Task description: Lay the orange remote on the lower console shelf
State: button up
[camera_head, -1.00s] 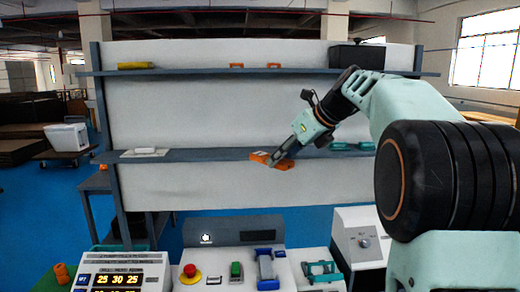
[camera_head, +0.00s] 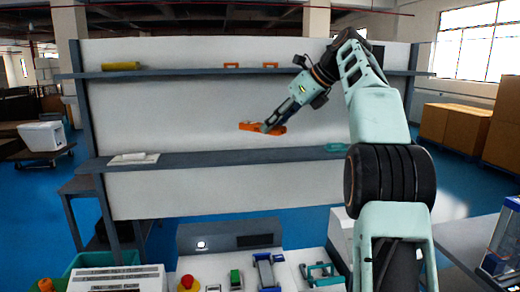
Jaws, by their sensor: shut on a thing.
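The orange remote (camera_head: 250,127) is held in my gripper (camera_head: 270,126), which is shut on it. The remote lies roughly level and stands in front of the white back panel, above the lower console shelf (camera_head: 225,157) and below the upper one. A gap of panel shows between the remote and the lower shelf. The gripper comes in from the upper right and covers the remote's right part.
A white item (camera_head: 134,158) lies at the lower shelf's left and a teal item (camera_head: 338,148) at its right. The shelf between them looks clear. The upper shelf (camera_head: 185,73) holds a yellow item (camera_head: 121,66) and orange pieces. Below stands a console with a red button (camera_head: 187,282).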

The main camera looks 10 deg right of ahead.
jog(key=w+a+f, duration=0.1)
jog(key=w+f, duration=0.1)
jog(key=w+a+f, duration=0.1)
jog(key=w+f, duration=0.2)
jog(key=w+a+f, duration=0.1)
jog(key=w+f, duration=0.1)
jog(key=shift+w+f+p, duration=0.2)
jog(key=shift+p, duration=0.1)
jog(key=shift+w+d+f, duration=0.1)
jog(key=shift+f, duration=1.3)
jog(key=shift+f, duration=0.15)
jog(key=o, duration=1.3)
